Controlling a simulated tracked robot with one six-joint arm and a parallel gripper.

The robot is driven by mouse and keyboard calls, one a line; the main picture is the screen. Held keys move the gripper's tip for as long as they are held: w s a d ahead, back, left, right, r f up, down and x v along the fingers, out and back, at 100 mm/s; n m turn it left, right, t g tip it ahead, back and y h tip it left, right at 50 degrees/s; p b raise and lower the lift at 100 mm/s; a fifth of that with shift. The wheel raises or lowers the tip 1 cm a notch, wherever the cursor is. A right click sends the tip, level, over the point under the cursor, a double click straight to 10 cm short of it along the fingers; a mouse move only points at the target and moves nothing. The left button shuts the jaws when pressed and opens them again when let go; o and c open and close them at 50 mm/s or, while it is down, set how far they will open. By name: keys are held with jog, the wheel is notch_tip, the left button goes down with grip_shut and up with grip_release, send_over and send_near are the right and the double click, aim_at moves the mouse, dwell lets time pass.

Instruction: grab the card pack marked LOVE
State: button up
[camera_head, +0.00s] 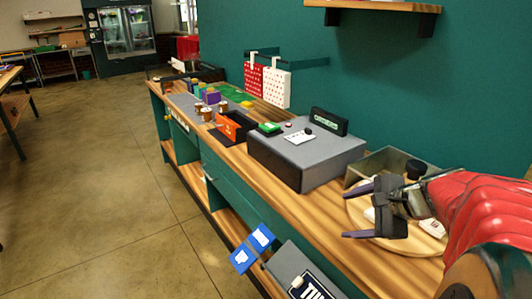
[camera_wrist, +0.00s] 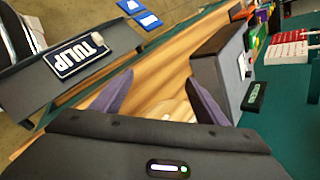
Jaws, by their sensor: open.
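My gripper (camera_head: 352,212) is open and empty above the near end of the wooden counter, over a round wooden board (camera_head: 430,244). In the wrist view its two dark fingers (camera_wrist: 158,82) are spread, with bare wood between them. No LOVE lettering can be read in either view. An orange box (camera_head: 230,125) with small marks stands farther along the counter, beyond the grey box. A small green item (camera_head: 269,128) lies at the grey box's far end. I cannot tell whether either one is the LOVE card pack.
A large grey box (camera_head: 305,160) carries a dark sign (camera_head: 329,121) and a white card (camera_head: 299,137). A metal tray (camera_head: 372,165) stands near my gripper.

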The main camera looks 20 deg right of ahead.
jog(key=s+d+f+m+t, duration=0.1)
jog(key=s+d+m, duration=0.4)
jog(key=d, duration=0.4)
jog(key=s+d+f+m+t+h, duration=0.1)
jog(key=s+d+m+t, duration=0.1)
jog(key=s+d+m, duration=0.3)
jog(key=d+m, duration=0.3)
jog(key=d, duration=0.1)
jog(key=shift+f+t, duration=0.3)
jog(key=shift+w, duration=0.1)
jog(key=shift+x, duration=4.15)
jog(key=shift+x, duration=2.7)
